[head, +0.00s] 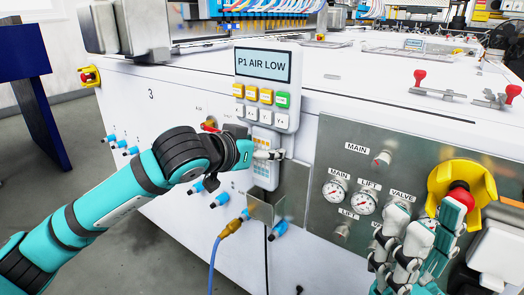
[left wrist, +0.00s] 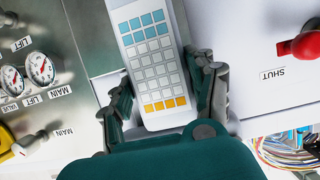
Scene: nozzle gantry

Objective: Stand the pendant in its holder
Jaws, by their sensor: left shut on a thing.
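The pendant (head: 265,158) is a slim white handset with a keypad, upright in front of the machine. In the left wrist view the pendant (left wrist: 151,62) lies between my finger pads, its blue, white and orange keys facing me. My left gripper (head: 268,155) is shut on it. The holder (head: 267,208) is a metal pocket on a back plate, directly below the pendant. The pendant's lower end is close to the pocket's mouth; I cannot tell whether it is inside. My right gripper (head: 422,225) is open and empty at the lower right, in front of the gauge panel.
A control panel reading "P1 AIR LOW" (head: 264,68) stands just above the pendant. A gauge panel (head: 335,150) is to the right, with a red stop button (head: 461,194) in a yellow guard near my right gripper. Blue connectors and a blue hose (head: 213,262) stick out below left.

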